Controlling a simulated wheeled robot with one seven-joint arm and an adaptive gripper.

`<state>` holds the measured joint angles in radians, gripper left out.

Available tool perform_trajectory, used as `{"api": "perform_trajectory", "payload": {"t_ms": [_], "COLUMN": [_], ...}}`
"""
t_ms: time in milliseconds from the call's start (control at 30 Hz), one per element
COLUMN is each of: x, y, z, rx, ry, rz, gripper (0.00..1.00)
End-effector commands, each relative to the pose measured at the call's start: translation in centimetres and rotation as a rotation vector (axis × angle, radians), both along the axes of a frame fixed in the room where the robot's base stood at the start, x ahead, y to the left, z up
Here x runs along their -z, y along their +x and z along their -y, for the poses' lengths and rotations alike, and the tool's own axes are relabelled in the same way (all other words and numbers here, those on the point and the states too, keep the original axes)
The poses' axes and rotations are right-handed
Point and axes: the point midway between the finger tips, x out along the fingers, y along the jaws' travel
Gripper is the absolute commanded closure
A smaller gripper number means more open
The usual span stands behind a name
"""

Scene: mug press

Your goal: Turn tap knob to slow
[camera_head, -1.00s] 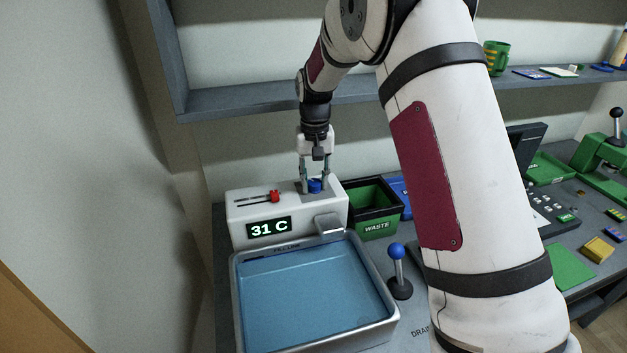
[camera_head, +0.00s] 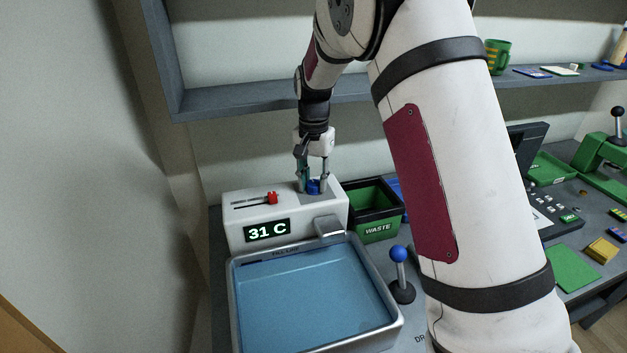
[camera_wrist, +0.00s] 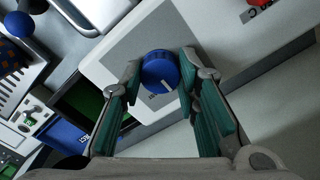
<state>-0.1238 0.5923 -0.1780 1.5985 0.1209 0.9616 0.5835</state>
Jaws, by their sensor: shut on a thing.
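The tap knob (camera_head: 313,187) is a blue round dial on top of the white tap unit (camera_head: 229,218), at the unit's right end. In the wrist view the knob (camera_wrist: 160,70) shows a white pointer line toward its lower right edge. My gripper (camera_head: 312,184) reaches down from above and is shut on the knob, one finger on each side. The fingers also show in the wrist view (camera_wrist: 162,76), with green pads. The label beside the knob is mostly hidden, so I cannot read its setting.
A red slider (camera_head: 272,198) sits on the unit's top, and its display (camera_head: 267,230) reads 31 C. A basin (camera_head: 390,335) of blue water stands in front. A green waste bin (camera_head: 377,229) is close on the right. A blue-topped lever (camera_head: 399,255) stands beside the basin.

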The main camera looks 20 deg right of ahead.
Motion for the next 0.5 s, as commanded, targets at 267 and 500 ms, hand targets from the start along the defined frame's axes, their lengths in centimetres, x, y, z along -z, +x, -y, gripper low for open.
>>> {"api": "perform_trajectory", "payload": {"t_ms": [267,500], "x": [0.01,0.00], "y": [-0.02,-0.01], "z": [0.01,0.01], "rx": [0.000,-0.001], "ry": [-0.001,0.000], "rz": [-0.001,0.000], "gripper": [0.99,0.51]}}
